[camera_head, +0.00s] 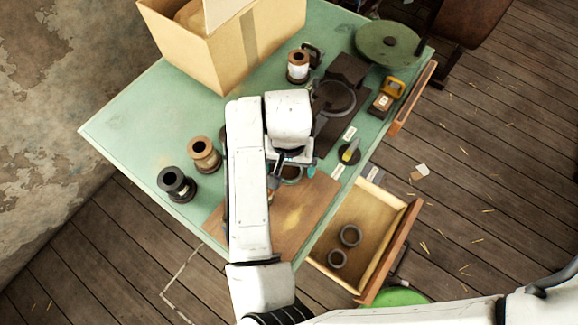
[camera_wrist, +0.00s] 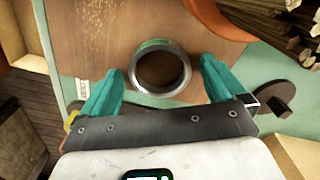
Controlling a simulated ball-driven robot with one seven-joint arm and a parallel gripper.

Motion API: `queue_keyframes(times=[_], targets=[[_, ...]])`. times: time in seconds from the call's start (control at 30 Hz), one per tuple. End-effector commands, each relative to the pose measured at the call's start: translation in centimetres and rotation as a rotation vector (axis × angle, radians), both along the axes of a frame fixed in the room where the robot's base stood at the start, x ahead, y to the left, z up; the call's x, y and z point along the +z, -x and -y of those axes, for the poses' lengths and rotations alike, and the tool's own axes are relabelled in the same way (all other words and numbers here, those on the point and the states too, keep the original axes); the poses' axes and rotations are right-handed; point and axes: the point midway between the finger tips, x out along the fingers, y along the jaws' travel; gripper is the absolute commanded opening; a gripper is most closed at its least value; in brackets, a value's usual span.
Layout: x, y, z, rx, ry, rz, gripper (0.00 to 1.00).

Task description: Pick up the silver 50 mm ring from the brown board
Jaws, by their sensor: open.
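The silver ring (camera_wrist: 160,89) lies flat on the brown board (camera_wrist: 110,35) in the wrist view, with the board showing through its hole. My gripper (camera_wrist: 164,70) is open, with one teal finger on each side of the ring. A gap shows between each finger and the ring, and the gripper is empty. In the head view my gripper (camera_head: 296,165) is over the far part of the brown board (camera_head: 292,218). My arm hides part of the board there, and the ring shows only partly beneath the gripper.
A dark spool (camera_head: 177,185) and a brown spool (camera_head: 205,155) stand left of my arm. The dark press (camera_head: 335,97) stands beyond the gripper. A cardboard box (camera_head: 225,50) is at the back. An open drawer (camera_head: 388,245) at right holds two grey rings (camera_head: 350,236).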

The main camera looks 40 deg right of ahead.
Motion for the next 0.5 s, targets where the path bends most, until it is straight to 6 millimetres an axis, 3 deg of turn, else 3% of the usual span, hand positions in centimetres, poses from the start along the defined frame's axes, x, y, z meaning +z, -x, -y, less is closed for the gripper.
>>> queue_keyframes(times=[0.13,0.5], targets=[[0.01,0.0,0.01,0.0,0.0,0.0,0.95],[0.05,0.0,0.01,0.0,0.0,0.0,0.59]])
